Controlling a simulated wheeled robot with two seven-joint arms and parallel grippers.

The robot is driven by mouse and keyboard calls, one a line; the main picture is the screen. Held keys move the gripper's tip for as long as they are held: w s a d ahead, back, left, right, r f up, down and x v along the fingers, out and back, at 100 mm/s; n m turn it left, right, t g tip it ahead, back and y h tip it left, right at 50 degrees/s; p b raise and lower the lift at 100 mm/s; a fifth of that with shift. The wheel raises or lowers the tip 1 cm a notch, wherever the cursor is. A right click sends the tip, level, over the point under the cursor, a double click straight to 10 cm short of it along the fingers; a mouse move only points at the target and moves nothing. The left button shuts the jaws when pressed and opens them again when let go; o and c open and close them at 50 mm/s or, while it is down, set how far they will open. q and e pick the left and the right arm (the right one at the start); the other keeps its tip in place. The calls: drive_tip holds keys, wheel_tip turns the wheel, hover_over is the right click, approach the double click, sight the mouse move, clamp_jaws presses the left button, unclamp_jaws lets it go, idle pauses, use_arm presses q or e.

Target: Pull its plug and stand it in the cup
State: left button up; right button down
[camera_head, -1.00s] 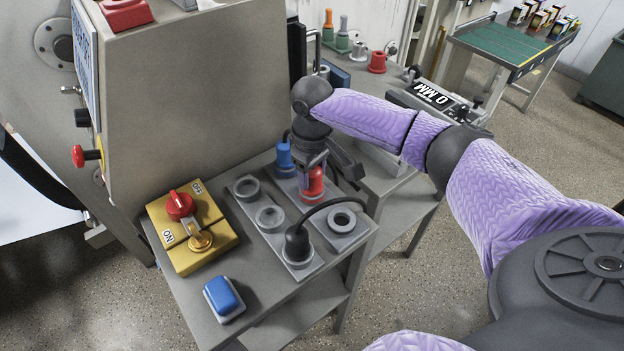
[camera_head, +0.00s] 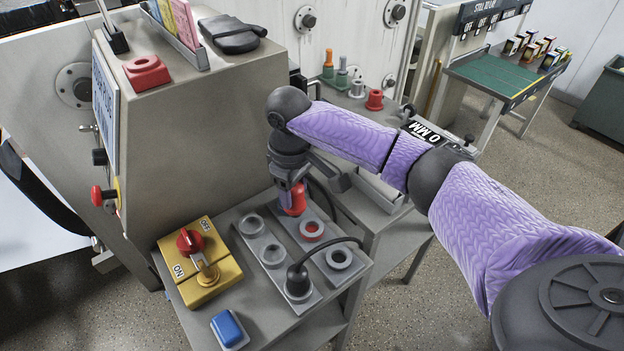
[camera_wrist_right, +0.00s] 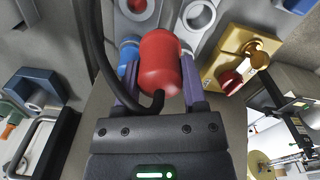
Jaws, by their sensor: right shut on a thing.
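A red plug (camera_head: 293,199) is held in my right gripper (camera_head: 292,190), lifted clear of the strip. In the right wrist view the red plug (camera_wrist_right: 159,65) sits between the two fingers, with a black cable curving from its end. A red-ringed socket (camera_head: 311,231) on the grey strip stands empty. A blue plug (camera_wrist_right: 128,52) shows behind one finger in the wrist view; my gripper hides it in the head view. A small red cup (camera_head: 374,99) stands on the back shelf. My left gripper is out of view.
A black plug (camera_head: 298,279) stands in the front strip beside empty sockets. A yellow switch box (camera_head: 200,263) and a blue block (camera_head: 229,329) are at the left. A red block (camera_head: 147,72) sits on the machine.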

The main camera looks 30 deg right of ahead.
drive_tip(key=a+n+p, duration=0.3)
drive_tip(key=a, duration=0.3)
drive_tip(key=f, duration=0.2)
drive_tip(key=f+b, duration=0.1)
drive_tip(key=f, duration=0.1)
drive_tip(key=s+f+b, duration=0.1)
drive_tip(key=f, duration=0.1)
drive_tip(key=shift+a+f, duration=0.1)
drive_tip(key=shift+f, duration=0.2)
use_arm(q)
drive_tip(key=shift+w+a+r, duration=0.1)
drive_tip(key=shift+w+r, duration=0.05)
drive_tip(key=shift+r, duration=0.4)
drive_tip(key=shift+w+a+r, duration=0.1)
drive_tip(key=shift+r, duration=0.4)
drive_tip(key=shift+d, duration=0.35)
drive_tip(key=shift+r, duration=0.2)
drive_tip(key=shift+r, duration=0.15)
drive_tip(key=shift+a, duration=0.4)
